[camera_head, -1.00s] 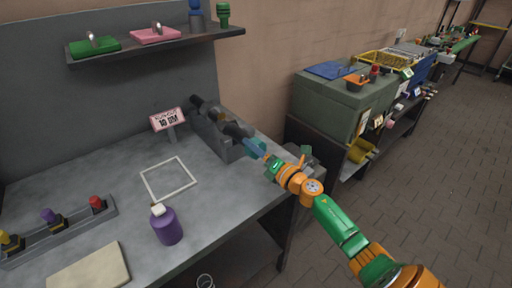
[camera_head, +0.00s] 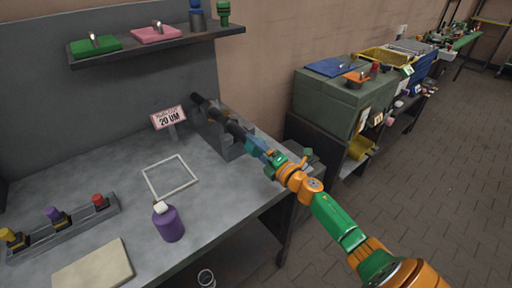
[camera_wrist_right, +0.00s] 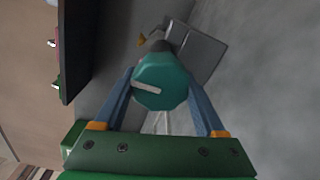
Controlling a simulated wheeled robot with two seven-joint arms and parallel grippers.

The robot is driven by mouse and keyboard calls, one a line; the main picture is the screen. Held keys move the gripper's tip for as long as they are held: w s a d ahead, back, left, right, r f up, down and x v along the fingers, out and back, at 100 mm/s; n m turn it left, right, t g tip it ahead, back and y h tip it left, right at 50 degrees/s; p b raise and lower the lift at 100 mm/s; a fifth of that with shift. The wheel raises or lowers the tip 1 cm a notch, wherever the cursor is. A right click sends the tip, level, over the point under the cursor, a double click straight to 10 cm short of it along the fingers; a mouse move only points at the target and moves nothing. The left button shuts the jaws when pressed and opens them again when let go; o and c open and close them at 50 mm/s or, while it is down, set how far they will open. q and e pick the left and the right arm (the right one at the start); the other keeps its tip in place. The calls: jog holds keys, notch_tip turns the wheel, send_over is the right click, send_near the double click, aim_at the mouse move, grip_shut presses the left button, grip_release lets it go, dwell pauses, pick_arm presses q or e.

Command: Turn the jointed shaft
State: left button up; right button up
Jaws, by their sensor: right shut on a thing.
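The jointed shaft (camera_head: 235,129) is dark and lies along a grey block-like holder (camera_head: 212,135) at the right end of the bench. Its near end carries a round teal knob (camera_wrist_right: 165,72) with a white mark, which in the right wrist view points left and slightly up. My right gripper (camera_head: 262,150) is at this near end. Its two blue fingers are closed on either side of the knob in the right wrist view (camera_wrist_right: 160,85). The holder partly hides the shaft. My left gripper is not in view.
A small sign (camera_head: 168,118) reading about "20 UM" stands beside the holder. A purple bottle (camera_head: 169,224), a white square outline (camera_head: 170,176) and a rack of coloured knobs (camera_head: 70,225) are on the bench. A shelf (camera_head: 150,47) hangs above. A green-grey box (camera_head: 325,100) stands right.

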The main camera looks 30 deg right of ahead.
jog(key=shift+r, duration=0.1)
jog(key=o, duration=1.3)
jog(key=s, duration=0.7)
jog(key=shift+d, duration=0.3)
